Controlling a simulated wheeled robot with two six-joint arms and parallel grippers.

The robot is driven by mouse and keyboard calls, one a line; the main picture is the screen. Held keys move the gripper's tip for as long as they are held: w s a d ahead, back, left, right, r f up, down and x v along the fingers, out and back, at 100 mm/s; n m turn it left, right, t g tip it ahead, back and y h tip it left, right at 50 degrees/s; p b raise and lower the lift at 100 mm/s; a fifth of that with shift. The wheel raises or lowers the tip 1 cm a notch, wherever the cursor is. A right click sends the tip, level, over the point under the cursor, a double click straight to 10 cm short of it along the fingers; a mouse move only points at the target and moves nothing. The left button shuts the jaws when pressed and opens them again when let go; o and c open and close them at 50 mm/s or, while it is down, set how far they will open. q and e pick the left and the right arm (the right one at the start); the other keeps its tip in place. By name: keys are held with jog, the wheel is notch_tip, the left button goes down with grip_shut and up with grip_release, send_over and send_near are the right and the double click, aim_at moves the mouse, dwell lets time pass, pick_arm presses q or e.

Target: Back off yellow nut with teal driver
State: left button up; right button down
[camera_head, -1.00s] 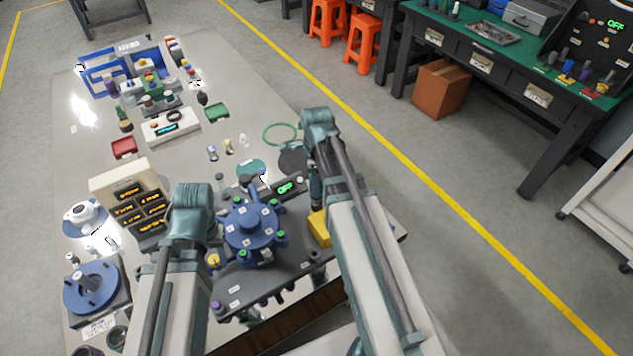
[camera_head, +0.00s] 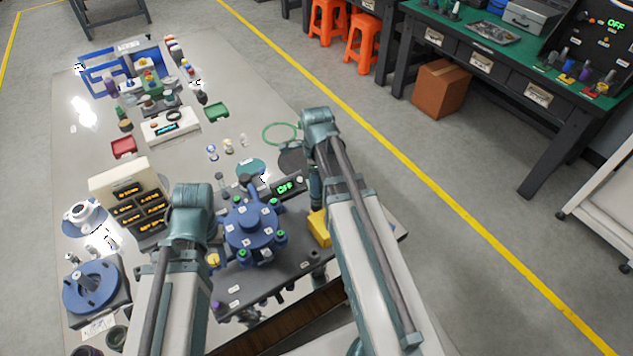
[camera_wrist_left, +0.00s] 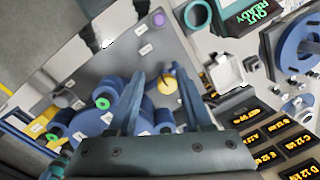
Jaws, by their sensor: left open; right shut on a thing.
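The yellow nut (camera_head: 213,261) sits at the left side of the blue flanged fixture (camera_head: 252,228) on a dark plate. In the left wrist view the yellow nut (camera_wrist_left: 167,84) lies between and just beyond the fingertips of my left gripper (camera_wrist_left: 155,78), which is open and empty. In the head view my left arm hides this gripper. My right gripper (camera_head: 316,188) is mostly hidden below its arm, right of the fixture. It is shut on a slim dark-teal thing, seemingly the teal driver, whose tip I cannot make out.
A yellow block (camera_head: 319,228) stands between the fixture and my right arm. Green-topped nuts (camera_head: 281,235) and a purple one (camera_head: 217,306) are around the plate. A display box (camera_head: 130,198) and a blue disc stand (camera_head: 92,287) stand left. A small display (camera_head: 285,188) reads OFF.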

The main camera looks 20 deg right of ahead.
jog(key=shift+s+f+b, duration=0.1)
jog(key=shift+f+b, duration=0.75)
dwell(1.4)
jog(key=shift+r+p, duration=0.55)
dwell(3.0)
